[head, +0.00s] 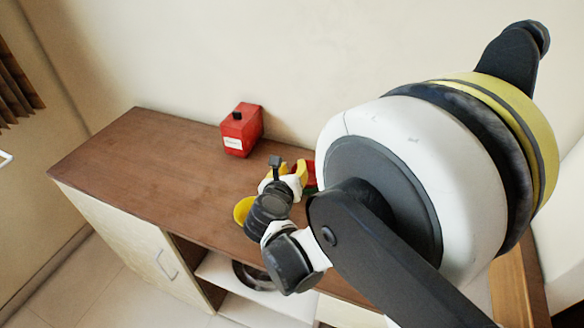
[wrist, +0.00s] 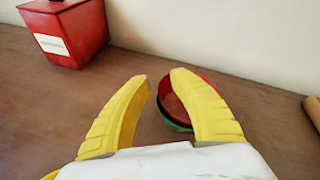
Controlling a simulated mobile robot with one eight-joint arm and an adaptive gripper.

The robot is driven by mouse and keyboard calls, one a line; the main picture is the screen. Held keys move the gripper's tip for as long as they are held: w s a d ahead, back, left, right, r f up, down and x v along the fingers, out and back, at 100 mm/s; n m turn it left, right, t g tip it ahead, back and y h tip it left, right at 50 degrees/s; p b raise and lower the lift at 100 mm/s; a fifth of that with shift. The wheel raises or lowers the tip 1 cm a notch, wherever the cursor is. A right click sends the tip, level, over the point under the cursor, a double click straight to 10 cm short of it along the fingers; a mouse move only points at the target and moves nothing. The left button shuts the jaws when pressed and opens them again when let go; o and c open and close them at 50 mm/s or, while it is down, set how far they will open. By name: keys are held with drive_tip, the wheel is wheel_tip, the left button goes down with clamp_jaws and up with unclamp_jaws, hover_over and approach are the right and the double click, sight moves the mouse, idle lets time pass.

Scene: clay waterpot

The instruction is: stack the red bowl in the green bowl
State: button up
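The red bowl (wrist: 172,102) is on the brown cabinet top, beyond my gripper and partly hidden behind its right finger in the wrist view. The green bowl (wrist: 172,123) shows as a green edge beneath the red one, and the red bowl appears to sit in it. In the head view, only slivers of the red bowl (head: 310,172) and green show beside my arm. My gripper (wrist: 161,77) has its yellow fingers apart with nothing between the tips. The right finger overlaps the bowls in the picture; I cannot tell whether it touches them.
A red box-shaped container (head: 241,130) with a white label stands at the back by the wall. The left part of the cabinet top (head: 140,160) is clear. A brown object (wrist: 313,108) shows at right.

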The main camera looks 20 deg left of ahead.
drive_tip(key=r+p+v, duration=0.1)
drive_tip(key=p+v, duration=0.2)
drive_tip(key=v, duration=0.9)
drive_tip(key=w+d+r+n+t+y, duration=0.1)
drive_tip(key=w+d+r+n+y, duration=0.15)
drive_tip(key=r+n, duration=0.45)
drive_tip(key=w+d+r+n+t+y, duration=0.1)
drive_tip(key=w+d+r+n+y, duration=0.2)
drive_tip(key=r, duration=0.6)
drive_tip(key=w+d+r+n+t+y, duration=0.1)
drive_tip(key=w+d+r+n+y, duration=0.15)
drive_tip(key=r+n, duration=0.45)
drive_tip(key=s+d+f+n+g+h, duration=0.3)
drive_tip(key=s+d+f+n, duration=0.1)
drive_tip(key=d, duration=0.5)
drive_tip(key=s+d+f+n+g+h, duration=0.3)
drive_tip(key=s+d+f+n, duration=0.2)
drive_tip(key=d, duration=0.4)
drive_tip(key=s+d+f+n+g+h, duration=0.3)
drive_tip(key=s+d+f+n, duration=0.2)
drive_tip(key=s+d, duration=0.3)
drive_tip(key=shift+d+f+g, duration=0.4)
drive_tip(key=shift+d+f, duration=0.05)
drive_tip(key=shift+d, duration=0.65)
drive_tip(key=shift+s+a, duration=0.1)
